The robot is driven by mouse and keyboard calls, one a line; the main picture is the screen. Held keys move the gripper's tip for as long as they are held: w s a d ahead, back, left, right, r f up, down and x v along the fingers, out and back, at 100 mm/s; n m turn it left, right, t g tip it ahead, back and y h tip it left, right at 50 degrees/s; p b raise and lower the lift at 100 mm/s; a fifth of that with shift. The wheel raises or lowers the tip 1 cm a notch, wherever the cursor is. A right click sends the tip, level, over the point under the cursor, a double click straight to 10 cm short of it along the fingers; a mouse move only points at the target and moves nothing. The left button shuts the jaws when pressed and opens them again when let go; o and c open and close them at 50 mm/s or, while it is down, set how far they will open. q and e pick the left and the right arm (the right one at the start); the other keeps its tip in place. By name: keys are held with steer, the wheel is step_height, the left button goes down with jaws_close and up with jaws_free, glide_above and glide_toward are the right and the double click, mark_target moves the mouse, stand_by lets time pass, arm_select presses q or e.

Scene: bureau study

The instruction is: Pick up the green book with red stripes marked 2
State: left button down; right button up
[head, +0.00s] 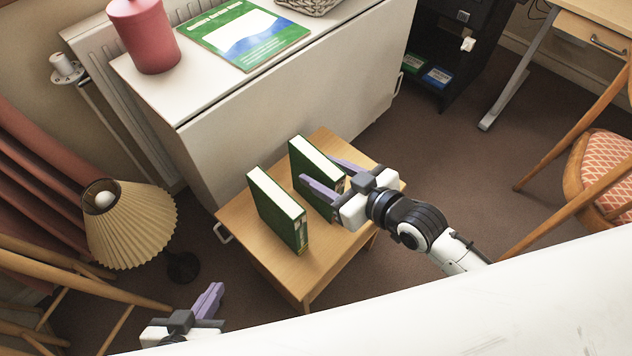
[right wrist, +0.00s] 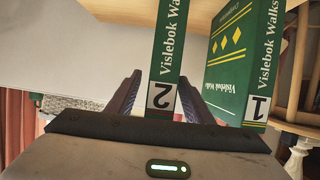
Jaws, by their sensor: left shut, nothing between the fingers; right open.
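The green book marked 2 (head: 300,164) stands upright on a small wooden table. In the right wrist view its spine (right wrist: 170,45) shows "Vislebok Walks" and a white label with a 2; I cannot make out red stripes clearly. My right gripper (head: 318,172) is open, with one purple finger on each side of this book; in the wrist view the fingers (right wrist: 163,78) flank the spine, and contact is unclear. A second green book, marked 1 (right wrist: 240,70), stands apart to its left in the head view (head: 268,212). My left gripper (head: 209,301) is shut and empty at lower left.
The small table (head: 290,270) has bare top around the books. A white cabinet (head: 290,110) stands behind it, bearing a red canister (head: 144,38) and a flat green-and-blue book (head: 243,34). A pleated lamp (head: 130,225) stands left; a wooden chair (head: 600,175) stands right.

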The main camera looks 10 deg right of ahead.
steer(key=x, duration=0.2)
steer(key=shift+w+a+f, duration=0.2)
steer(key=shift+w, duration=0.05)
jaws_close()
steer(key=shift+r, duration=0.15)
